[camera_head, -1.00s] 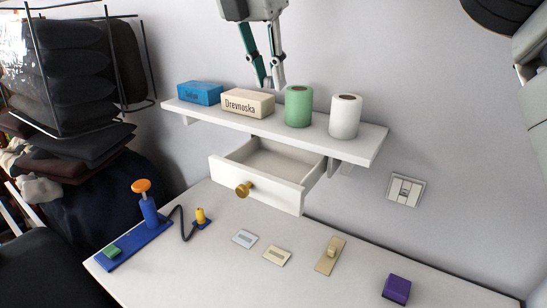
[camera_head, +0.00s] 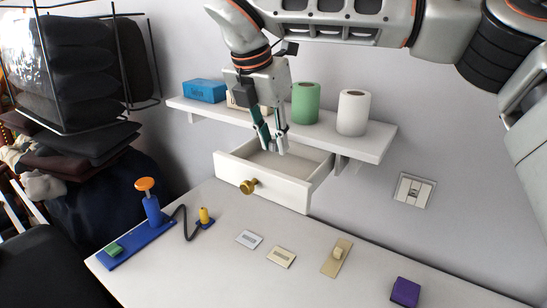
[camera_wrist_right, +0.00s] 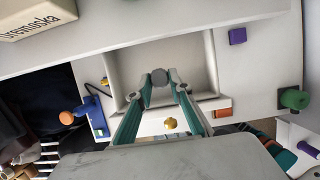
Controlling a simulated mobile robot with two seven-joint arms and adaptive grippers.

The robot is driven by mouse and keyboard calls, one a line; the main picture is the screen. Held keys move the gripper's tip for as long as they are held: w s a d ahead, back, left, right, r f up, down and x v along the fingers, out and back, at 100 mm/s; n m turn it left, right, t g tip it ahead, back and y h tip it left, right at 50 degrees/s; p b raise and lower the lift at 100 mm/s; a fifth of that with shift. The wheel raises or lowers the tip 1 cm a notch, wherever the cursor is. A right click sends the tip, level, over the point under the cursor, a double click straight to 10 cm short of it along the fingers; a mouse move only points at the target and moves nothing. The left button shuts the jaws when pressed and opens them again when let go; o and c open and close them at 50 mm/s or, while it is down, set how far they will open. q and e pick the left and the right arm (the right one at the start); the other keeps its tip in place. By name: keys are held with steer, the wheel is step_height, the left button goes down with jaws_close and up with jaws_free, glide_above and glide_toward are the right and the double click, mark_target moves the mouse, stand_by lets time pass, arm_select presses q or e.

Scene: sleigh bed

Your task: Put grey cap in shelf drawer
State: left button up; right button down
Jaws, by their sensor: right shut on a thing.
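My right gripper (camera_head: 272,151) is over the open shelf drawer (camera_head: 232,168), in front of the shelf. In the right wrist view its fingers (camera_wrist_right: 160,78) are shut on the grey cap (camera_wrist_right: 159,77), a small dark grey round piece between the fingertips. The cap is over the drawer's pale floor in that view; its exact height is hard to tell. In the head view the cap cannot be made out between the fingertips. The drawer is pulled out, with a brass knob (camera_head: 249,187) on its front, and looks empty. My left gripper is not in view.
The shelf (camera_head: 374,141) above holds a blue box (camera_head: 205,91), a cream box mostly behind my gripper, a green roll (camera_head: 306,104) and a white roll (camera_head: 352,113). Below, the table has a blue stand (camera_head: 150,210), small plates and a purple block (camera_head: 405,291).

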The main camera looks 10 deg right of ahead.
mark_target(272, 150)
step_height(272, 150, down, 4)
stand_by(0.4)
steer(key=shift+f, duration=0.15)
steer(key=shift+f+b, duration=0.35)
steer(key=shift+f, duration=0.15)
steer(key=c, duration=1.8)
jaws_free()
